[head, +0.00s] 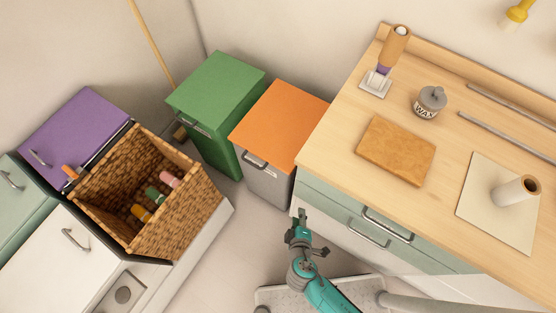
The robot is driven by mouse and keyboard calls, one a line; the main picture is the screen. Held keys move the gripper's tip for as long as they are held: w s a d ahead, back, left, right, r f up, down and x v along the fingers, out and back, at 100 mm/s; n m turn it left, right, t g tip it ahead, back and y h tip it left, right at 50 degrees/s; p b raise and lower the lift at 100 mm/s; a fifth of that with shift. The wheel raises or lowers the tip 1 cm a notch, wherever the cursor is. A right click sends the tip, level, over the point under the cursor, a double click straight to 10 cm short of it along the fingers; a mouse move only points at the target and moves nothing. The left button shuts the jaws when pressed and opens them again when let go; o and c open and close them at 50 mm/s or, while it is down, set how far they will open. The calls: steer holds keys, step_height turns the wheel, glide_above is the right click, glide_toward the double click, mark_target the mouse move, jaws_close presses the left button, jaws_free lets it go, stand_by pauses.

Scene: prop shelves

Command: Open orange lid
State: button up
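The orange lid (281,112) lies flat and closed on top of a grey bin (265,184). The bin stands on the floor between a green bin and the wooden counter. A dark handle (255,161) shows at the lid's front edge. My gripper (312,234) is below and to the right of the grey bin in the picture, in front of the counter drawers. Its two fingers look spread apart, with nothing between them. It is apart from the lid and the handle.
A green bin (212,110) stands close on the left of the orange-lidded one. The wooden counter (335,150) borders it on the right, with a drawer handle (388,224) near my gripper. A wicker basket (205,215) stands further left. Floor (245,245) is clear in front.

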steer(key=w+a+r+n+t+h, duration=0.2)
steer(key=w+a, duration=0.5)
steer(key=a, duration=0.2)
steer(key=t, duration=0.2)
glide_toward(252, 163)
steer(key=shift+h, duration=0.3)
steer(key=x, duration=1)
steer(key=shift+a+f, duration=0.1)
steer(key=shift+f, duration=0.25)
jaws_close()
